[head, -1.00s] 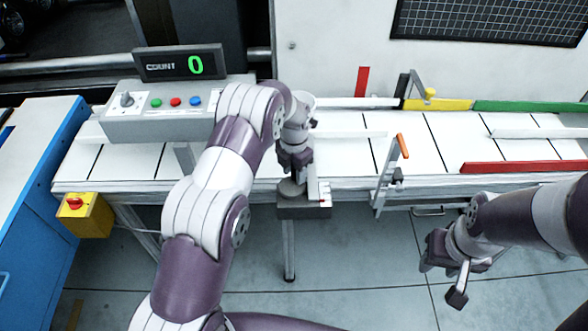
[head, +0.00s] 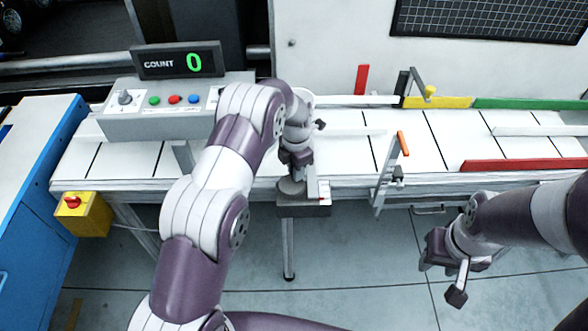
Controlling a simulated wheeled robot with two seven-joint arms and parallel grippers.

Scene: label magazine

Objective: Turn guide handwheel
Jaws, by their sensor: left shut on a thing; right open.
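The guide handwheel (head: 291,187) is a grey round knob on top of a grey block (head: 303,207) at the conveyor's front edge. A small upright plate with a red mark stands on the block's right side. My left gripper (head: 297,172) points down from above and is shut on the handwheel, its fingers partly covering it. My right gripper (head: 441,278) is open and empty, low at the right in front of the conveyor, over the floor.
The conveyor (head: 432,143) carries a red rail (head: 520,165) and a bracket with an orange handle (head: 403,143). A control box with a counter (head: 178,62) reading 0 stands at the back left. A yellow switch box (head: 83,214) hangs at front left.

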